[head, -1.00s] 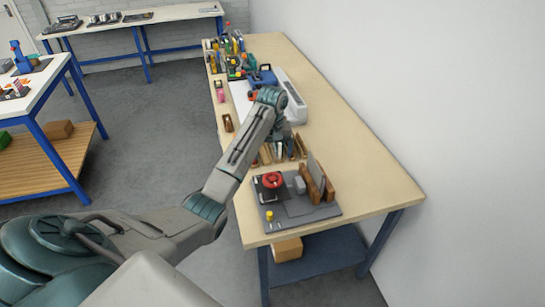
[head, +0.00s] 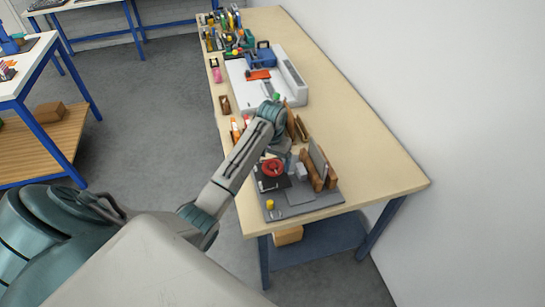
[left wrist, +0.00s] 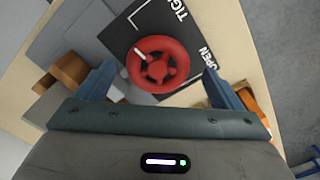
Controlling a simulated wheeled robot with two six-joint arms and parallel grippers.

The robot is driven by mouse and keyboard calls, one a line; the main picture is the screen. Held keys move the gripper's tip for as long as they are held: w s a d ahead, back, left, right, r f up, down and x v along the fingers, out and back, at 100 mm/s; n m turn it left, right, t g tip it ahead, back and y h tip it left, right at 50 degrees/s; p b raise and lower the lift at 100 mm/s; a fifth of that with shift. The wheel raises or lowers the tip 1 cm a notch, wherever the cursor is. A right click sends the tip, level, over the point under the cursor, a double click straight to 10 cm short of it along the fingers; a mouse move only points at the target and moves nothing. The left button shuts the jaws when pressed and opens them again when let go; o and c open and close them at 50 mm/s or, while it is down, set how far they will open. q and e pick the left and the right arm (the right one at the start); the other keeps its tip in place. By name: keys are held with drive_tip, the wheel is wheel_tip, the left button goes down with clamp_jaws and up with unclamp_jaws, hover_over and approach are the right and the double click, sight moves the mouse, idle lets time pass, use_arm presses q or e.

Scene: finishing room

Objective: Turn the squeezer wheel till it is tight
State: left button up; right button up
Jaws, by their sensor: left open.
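The red squeezer wheel (head: 271,168) lies on a dark plate on a grey board at the near end of the bench. In the left wrist view the wheel (left wrist: 158,66) shows from above, with a white mark at its upper left. The dark plate (left wrist: 192,42) carries white lettering, "OPEN" at the right and a partly cut-off "TIG…" at the top. My left gripper (left wrist: 159,82) is open, its two fingers apart on the left and right of the wheel in that view. I cannot tell the gap in height. My right gripper is not in view.
Brown wooden pieces (head: 318,165) stand upright on the grey board (head: 318,207) beside the wheel, with a small yellow-topped item (head: 270,205) at its front. A white tray (head: 291,77) and tools lie farther back. The bench's right side is clear.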

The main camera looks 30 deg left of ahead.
use_arm(q)
drive_tip(key=shift+s+d+f, duration=0.1)
drive_tip(key=shift+d+f, duration=0.05)
drive_tip(key=shift+f, duration=0.55)
drive_tip(key=shift+s+r, duration=0.1)
drive_tip(key=c, duration=1)
drive_tip(key=shift+m, duration=0.4)
drive_tip(key=o, duration=1)
